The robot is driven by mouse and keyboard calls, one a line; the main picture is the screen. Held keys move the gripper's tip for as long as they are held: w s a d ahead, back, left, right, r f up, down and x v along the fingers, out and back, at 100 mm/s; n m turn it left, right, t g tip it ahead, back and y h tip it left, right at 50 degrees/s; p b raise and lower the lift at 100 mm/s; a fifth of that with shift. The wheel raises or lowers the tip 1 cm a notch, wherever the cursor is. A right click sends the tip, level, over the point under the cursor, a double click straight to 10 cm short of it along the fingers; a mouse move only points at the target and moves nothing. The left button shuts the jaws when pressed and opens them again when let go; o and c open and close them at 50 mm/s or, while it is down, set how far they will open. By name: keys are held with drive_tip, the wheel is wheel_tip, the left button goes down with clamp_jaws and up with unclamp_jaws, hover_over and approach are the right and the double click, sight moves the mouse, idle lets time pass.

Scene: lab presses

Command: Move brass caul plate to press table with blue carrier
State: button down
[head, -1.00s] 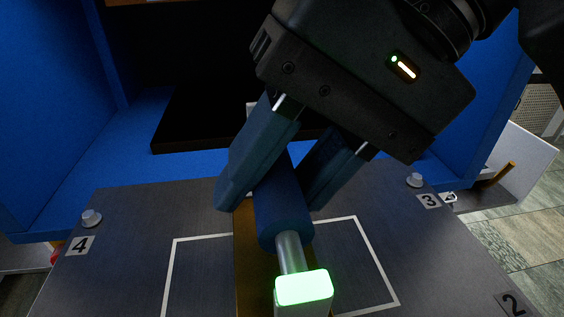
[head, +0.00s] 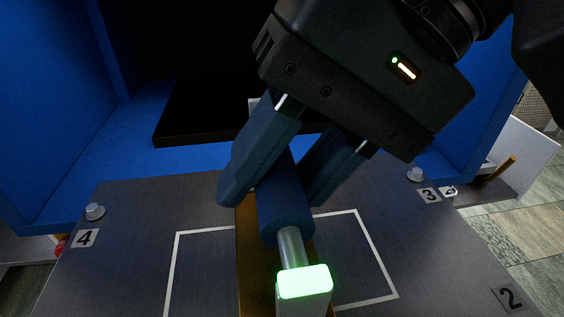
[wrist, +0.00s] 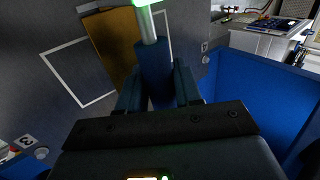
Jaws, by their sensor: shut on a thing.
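My gripper (head: 275,195) is shut on the blue grip (head: 284,215) of the carrier, above a grey table plate (head: 130,225). The carrier's metal rod (head: 291,247) runs from the grip to an end block with a lit green face (head: 304,282). The wrist view also shows the blue grip (wrist: 153,62) between the fingers and the brass plate (wrist: 113,42) beyond. I cannot tell whether the plate touches the table.
Numbered labels 4 (head: 85,238), 3 (head: 429,195) and 2 (head: 511,298) and round studs mark the table plate. Blue press walls (head: 50,95) stand on both sides, with a dark slab (head: 195,115) between them. Tiled floor (head: 520,225) lies at the right.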

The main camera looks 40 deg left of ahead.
drive_tip(key=shift+f, duration=0.45)
idle(0.5)
drive_tip(key=shift+r, duration=0.1)
drive_tip(key=shift+r+p, duration=0.7)
drive_tip(key=shift+r, duration=1.55)
